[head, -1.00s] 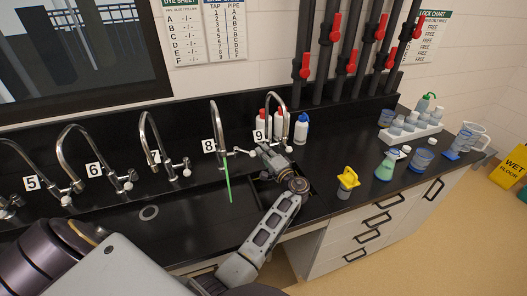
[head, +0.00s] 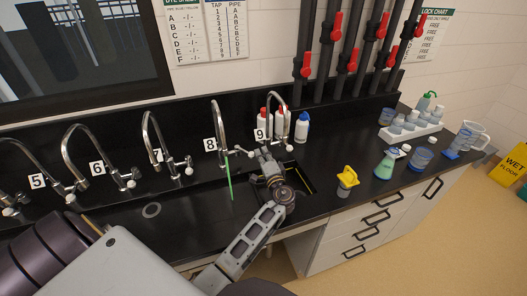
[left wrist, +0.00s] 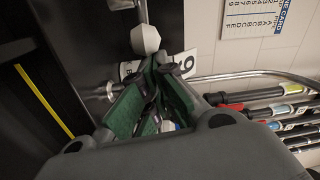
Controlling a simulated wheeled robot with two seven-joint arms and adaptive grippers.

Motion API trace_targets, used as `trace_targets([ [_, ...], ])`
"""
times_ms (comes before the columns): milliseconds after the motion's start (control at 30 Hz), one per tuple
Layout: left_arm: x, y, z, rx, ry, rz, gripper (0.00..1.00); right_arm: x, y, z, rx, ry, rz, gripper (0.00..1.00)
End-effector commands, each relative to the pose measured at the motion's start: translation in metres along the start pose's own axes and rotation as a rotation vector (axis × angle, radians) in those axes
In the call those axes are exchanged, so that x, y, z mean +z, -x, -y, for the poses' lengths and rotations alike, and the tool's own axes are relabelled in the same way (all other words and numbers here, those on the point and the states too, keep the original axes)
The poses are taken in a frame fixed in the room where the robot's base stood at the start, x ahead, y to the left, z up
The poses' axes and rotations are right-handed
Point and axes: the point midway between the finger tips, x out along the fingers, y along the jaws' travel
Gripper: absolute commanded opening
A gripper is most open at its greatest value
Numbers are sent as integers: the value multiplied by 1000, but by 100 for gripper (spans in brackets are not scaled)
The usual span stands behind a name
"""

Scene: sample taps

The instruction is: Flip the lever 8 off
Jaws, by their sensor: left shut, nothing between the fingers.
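Tap 8 (head: 217,116) stands at the back of the counter by its label 8 (head: 209,144). A thin green stream (head: 229,180) falls from its spout. Its lever reaches right to a white knob (head: 252,154); what looks like this knob (left wrist: 145,39) shows near the top in the left wrist view. My left gripper (head: 261,153) is shut and empty, just right of that knob and in front of tap 9. Its green-padded fingers (left wrist: 155,92) sit below the knob in the left wrist view, seemingly apart from it. My right gripper is out of view.
Tap 9 (head: 275,99) stands just behind my left gripper, with its lever knob (head: 289,147) to the right. Tap 7 (head: 148,125) is to the left. Bottles (head: 301,127) stand behind tap 9. A yellow-topped item (head: 348,179) is on the counter to the right.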

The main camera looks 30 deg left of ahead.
Motion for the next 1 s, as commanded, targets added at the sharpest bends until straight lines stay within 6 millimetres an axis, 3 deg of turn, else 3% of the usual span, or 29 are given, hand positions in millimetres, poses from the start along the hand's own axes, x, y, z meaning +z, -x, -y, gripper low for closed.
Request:
trace_targets([
  [367,17,13,4,31,8,-177,0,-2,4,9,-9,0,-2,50],
  [1000,45,28,9,77,27,-415,0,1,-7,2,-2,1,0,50],
])
